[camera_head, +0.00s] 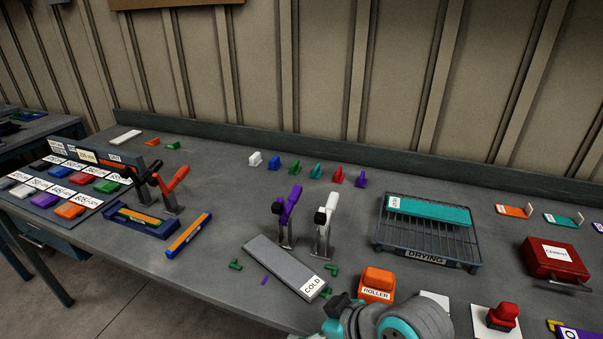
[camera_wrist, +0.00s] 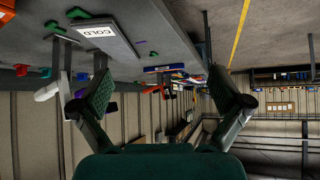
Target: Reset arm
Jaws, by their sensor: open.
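My gripper (camera_wrist: 165,90) is open in the wrist view, with its two green-padded fingers spread wide and nothing between them. In the head view my arm shows at the bottom edge, right of centre, in front of the bench; the gripper's fingers are hard to make out there. The wrist view is upside down and looks along the bench and into the room. The grey COLD plate (camera_head: 285,265) lies on the bench to the left of my arm and also shows in the wrist view (camera_wrist: 105,45).
Purple (camera_head: 289,215) and white (camera_head: 324,225) clamps stand behind the plate. An orange ROLLER block (camera_head: 377,284) is close to my arm. A DRYING rack (camera_head: 427,250), red CEMENT box (camera_head: 555,258) and red button (camera_head: 502,316) are to the right.

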